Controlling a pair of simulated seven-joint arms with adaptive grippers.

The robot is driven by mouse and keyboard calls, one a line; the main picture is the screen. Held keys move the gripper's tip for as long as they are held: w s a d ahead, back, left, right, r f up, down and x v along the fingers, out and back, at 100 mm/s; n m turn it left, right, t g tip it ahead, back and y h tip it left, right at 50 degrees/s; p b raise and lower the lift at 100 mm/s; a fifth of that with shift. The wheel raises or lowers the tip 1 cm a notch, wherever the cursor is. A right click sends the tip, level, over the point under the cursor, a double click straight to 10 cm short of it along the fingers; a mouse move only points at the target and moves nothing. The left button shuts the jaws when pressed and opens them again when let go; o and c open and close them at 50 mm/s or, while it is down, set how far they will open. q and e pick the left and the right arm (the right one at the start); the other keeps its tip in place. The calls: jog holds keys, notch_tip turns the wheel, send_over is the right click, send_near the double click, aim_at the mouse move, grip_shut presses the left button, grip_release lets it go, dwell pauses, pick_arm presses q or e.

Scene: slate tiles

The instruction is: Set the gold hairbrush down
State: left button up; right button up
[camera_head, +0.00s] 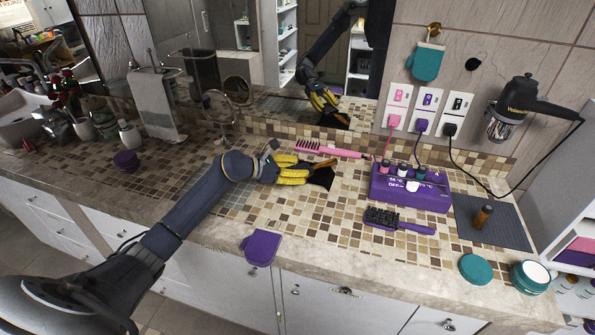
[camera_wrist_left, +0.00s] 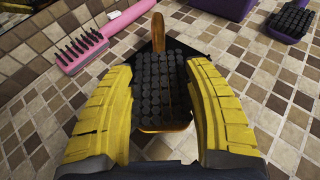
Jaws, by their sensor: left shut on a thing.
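My left gripper (camera_head: 300,171), with yellow fingers, reaches over the tiled counter (camera_head: 283,213) and is shut on the gold hairbrush (camera_head: 325,164). In the left wrist view the brush (camera_wrist_left: 158,88) lies between the two yellow fingers, its dark bristles facing the camera. Its gold handle (camera_wrist_left: 158,33) points away from the gripper. A small black patch, perhaps a mat (camera_head: 321,180), shows just under and beyond the brush. I cannot tell whether the brush touches it. My right gripper is not in view.
A pink brush (camera_head: 328,149) lies close behind the gripper. A purple box (camera_head: 410,190) with small bottles and a purple brush (camera_head: 398,222) are to the right. A purple pad (camera_head: 261,248) lies at the front edge. The left counter is mostly clear.

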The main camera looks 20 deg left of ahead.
pick_arm(q)
jog(key=o, duration=1.2)
jog(key=shift+f, duration=0.2)
jog(key=v, duration=1.2)
jog(key=shift+r, duration=0.1)
